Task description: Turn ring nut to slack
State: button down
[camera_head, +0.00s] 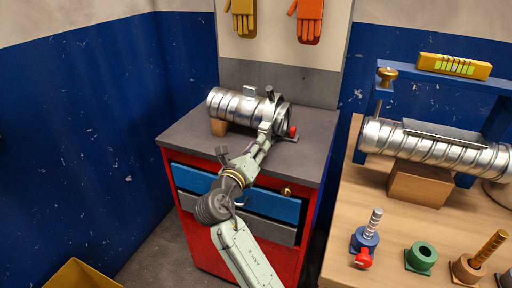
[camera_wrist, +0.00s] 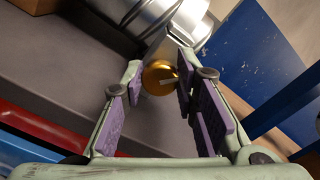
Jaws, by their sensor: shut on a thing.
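The ring nut (camera_wrist: 160,77) is a round brass piece with a pale mark on its face. It sits between my fingertips in the wrist view, beside a pale metal plate of the duct clamp. My gripper (camera_wrist: 158,88) is shut on it, a purple pad at each side. In the head view my gripper (camera_head: 266,130) reaches to the near side of the clamp ring (camera_head: 282,117) around the silver spiral duct (camera_head: 236,107). The nut is hidden there behind my fingers.
The duct lies on a grey-topped red cabinet (camera_head: 180,135) with a wooden block under its left end. A red knob (camera_head: 292,132) stands right of my gripper. A wooden table (camera_head: 345,200) on the right holds another duct (camera_head: 440,150) and several small fittings.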

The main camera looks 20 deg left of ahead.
jog(key=shift+n, duration=0.8)
jog(key=shift+f, duration=0.1)
jog(key=c, duration=1.3)
grip_release()
jog(key=shift+s, duration=0.1)
jog(key=s, duration=1.2)
jog(key=shift+a, duration=0.2)
jog(key=shift+w, duration=0.1)
